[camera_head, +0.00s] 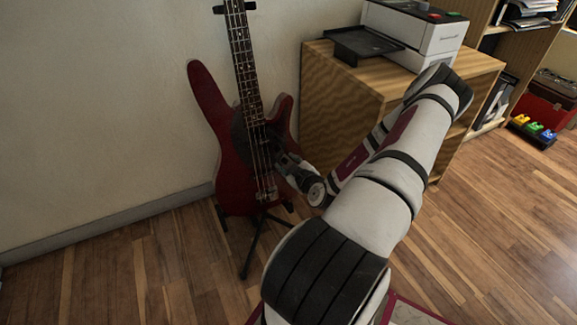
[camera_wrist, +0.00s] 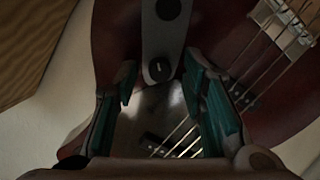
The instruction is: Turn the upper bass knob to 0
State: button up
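The red bass (camera_head: 212,120) stands upright on a stand against the wall in the head view. In the wrist view its dark red body (camera_wrist: 118,35) fills much of the picture, with a grey control plate (camera_wrist: 163,38). One dark knob with a pale mark (camera_wrist: 159,69), nearer the pickup and so apparently the upper one, lies between my fingertips. Another knob (camera_wrist: 168,9) sits farther along the plate, toward the top edge. My gripper (camera_wrist: 160,78) is open, its teal pads apart on either side of the first knob, with visible gaps. In the head view, my gripper (camera_head: 281,160) reaches the bass's lower right side.
The strings and bridge (camera_wrist: 285,28) lie to the right in the wrist view. A wooden cabinet (camera_head: 340,100) with a printer (camera_head: 425,30) stands close right of the bass. The black stand (camera_head: 252,248) reaches onto the floor. Wooden floor at left front is clear.

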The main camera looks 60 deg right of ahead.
grip_shut()
jog(key=shift+p, duration=0.45)
